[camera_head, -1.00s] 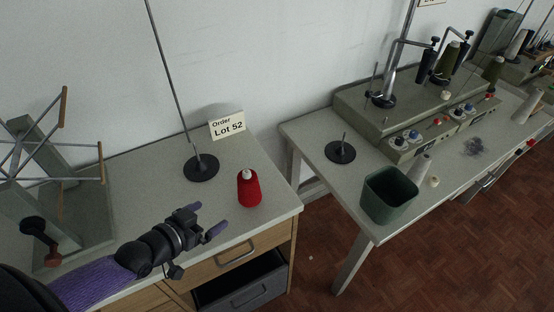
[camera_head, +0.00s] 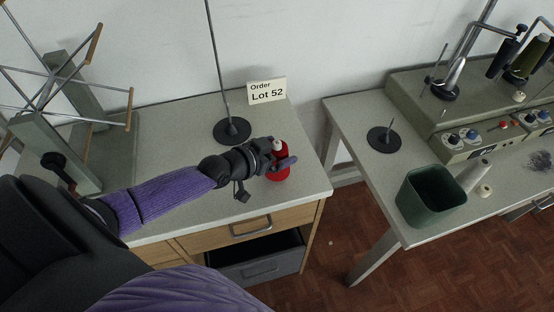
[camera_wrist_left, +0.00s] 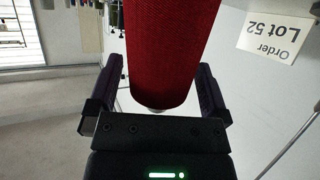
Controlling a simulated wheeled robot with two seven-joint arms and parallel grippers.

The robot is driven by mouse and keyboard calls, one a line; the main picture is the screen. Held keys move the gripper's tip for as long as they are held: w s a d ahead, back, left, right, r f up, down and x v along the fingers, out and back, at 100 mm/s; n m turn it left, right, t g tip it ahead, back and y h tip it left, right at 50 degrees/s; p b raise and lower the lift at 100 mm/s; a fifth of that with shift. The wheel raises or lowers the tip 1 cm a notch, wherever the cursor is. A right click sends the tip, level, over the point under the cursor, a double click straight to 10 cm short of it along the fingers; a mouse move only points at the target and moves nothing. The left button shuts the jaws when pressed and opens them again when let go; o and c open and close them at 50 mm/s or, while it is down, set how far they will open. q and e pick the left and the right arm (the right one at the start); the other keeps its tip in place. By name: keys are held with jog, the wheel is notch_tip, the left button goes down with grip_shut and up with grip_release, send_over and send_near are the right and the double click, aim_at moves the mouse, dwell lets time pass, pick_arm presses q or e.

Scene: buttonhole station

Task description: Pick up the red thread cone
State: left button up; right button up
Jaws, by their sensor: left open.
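The red thread cone (camera_head: 279,175) stands upright near the right front of the left worktable (camera_head: 180,197). My left gripper (camera_head: 281,154) is at the cone and partly covers it in the head view. In the left wrist view, the red cone (camera_wrist_left: 172,45) fills the space between the two dark fingers of my open left gripper (camera_wrist_left: 158,85). A narrow gap shows beside the left finger; whether the right finger touches the cone I cannot tell. My right gripper is not in view.
A thread stand with a black base (camera_head: 232,130) and tall rod is behind the gripper. The "Order Lot 52" card (camera_head: 267,91) stands behind the cone. A green bin (camera_head: 430,197) stands on the right table, across a gap.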

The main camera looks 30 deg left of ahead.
pick_arm(q)
jog(key=c, duration=1.2)
jog(key=shift+r, duration=0.15)
jog(key=shift+c, duration=0.4)
